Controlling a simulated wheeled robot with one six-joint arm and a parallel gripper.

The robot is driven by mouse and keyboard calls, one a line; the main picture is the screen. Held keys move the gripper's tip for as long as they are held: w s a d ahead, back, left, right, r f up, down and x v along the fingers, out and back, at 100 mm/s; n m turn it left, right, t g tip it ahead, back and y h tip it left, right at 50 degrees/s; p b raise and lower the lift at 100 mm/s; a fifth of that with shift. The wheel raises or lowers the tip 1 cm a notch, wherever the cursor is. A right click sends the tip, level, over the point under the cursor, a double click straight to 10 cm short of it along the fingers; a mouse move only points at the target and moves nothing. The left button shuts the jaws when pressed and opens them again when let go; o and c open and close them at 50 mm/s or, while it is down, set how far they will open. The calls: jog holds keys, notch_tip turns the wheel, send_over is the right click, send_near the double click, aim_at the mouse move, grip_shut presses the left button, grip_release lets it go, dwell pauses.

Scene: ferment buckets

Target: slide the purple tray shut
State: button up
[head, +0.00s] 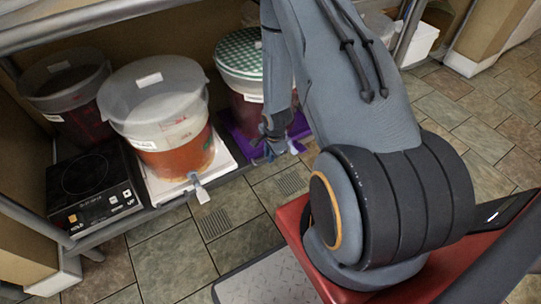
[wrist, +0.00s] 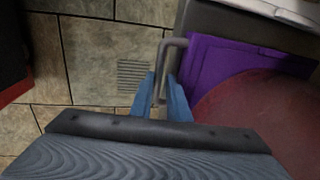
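The purple tray (wrist: 215,62) shows as a flat purple sheet at the upper right of the wrist view, with a red bucket (wrist: 255,110) on it. In the head view the tray (head: 297,126) is partly hidden behind my arm. A grey bar handle (wrist: 171,42) sticks out from the tray's front edge. My gripper (wrist: 161,80) is at the handle, with one blue finger on each side of the bar. The fingers look apart, and I see no clear grip on the bar. In the head view my gripper (head: 284,149) is low at the tray's front.
A white-lidded bucket of orange contents (head: 175,150) stands on a white tray (head: 220,155) left of the purple one. A black hot plate (head: 95,185) and a dark red bucket (head: 75,110) are further left. Tiled floor (head: 160,260) is open in front.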

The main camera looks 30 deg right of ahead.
jog(key=o, duration=0.3)
jog(key=shift+w+a, duration=0.1)
jog(key=shift+w, duration=0.15)
jog(key=shift+s+a, duration=0.1)
jog(key=shift+r, duration=0.1)
jog(key=r, duration=0.2)
jog(key=s+r+p, duration=0.1)
jog(key=r, duration=0.2)
jog(key=r+p, duration=0.1)
jog(key=r, duration=0.1)
jog(key=shift+s+r, duration=0.25)
